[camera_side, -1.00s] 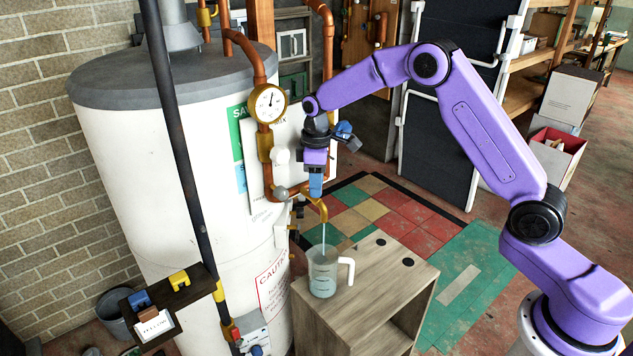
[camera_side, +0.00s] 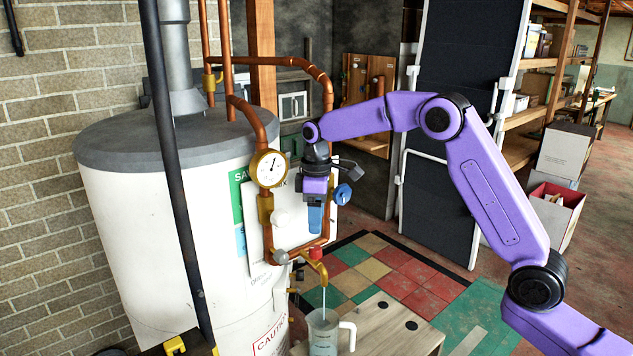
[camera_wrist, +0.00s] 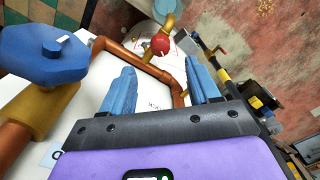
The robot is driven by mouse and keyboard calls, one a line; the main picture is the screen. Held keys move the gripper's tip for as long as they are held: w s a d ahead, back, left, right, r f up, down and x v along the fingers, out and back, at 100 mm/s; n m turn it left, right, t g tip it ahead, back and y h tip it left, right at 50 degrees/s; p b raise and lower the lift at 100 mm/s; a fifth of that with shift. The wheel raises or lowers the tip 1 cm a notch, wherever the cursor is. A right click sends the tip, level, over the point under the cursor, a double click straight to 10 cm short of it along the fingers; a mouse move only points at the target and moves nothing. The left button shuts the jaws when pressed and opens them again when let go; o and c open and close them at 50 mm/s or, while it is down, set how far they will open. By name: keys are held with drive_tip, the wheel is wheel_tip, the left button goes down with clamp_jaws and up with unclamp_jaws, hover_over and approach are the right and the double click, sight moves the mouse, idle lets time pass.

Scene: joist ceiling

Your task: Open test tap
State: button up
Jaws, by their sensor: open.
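The brass test tap (camera_side: 317,268) with a red handle (camera_side: 316,253) juts from the copper pipe beside the tank in the side view. A thin pale stream of water (camera_side: 324,299) runs from its spout into a clear jug (camera_side: 323,335) with a white handle. My gripper (camera_side: 315,230) points down above the tap, its blue fingers apart from the red handle. In the wrist view my gripper (camera_wrist: 160,75) is open and empty, with the red handle (camera_wrist: 160,44) beyond the fingertips. The jug's base is cut off in the side view.
A blue valve handle (camera_side: 343,193) is close beside my gripper; it looms large at left in the wrist view (camera_wrist: 45,52). The white tank (camera_side: 150,240), a gauge (camera_side: 269,169) and copper pipes crowd the left. The wooden stand (camera_side: 400,335) bears the jug. Open floor is to the right.

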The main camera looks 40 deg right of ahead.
wheel_tip(320, 180, up, 9)
idle(0.3)
idle(0.4)
drive_tip(key=s+a+f+n, duration=0.1)
drive_tip(key=s+a, duration=0.2)
drive_tip(key=s, duration=0.7)
drive_tip(key=s+a+f+n, duration=0.1)
drive_tip(key=s+a, duration=0.3)
drive_tip(key=s, duration=0.5)
drive_tip(key=s+d+f, duration=0.2)
drive_tip(key=s, duration=0.5)
drive_tip(key=s+d+f+n, duration=0.1)
drive_tip(key=s+d+f, duration=0.1)
drive_tip(key=s, duration=0.5)
drive_tip(key=s+d+f, duration=0.3)
drive_tip(key=s, duration=0.5)
drive_tip(key=shift+d+n, duration=0.25)
drive_tip(key=shift+n, duration=0.05)
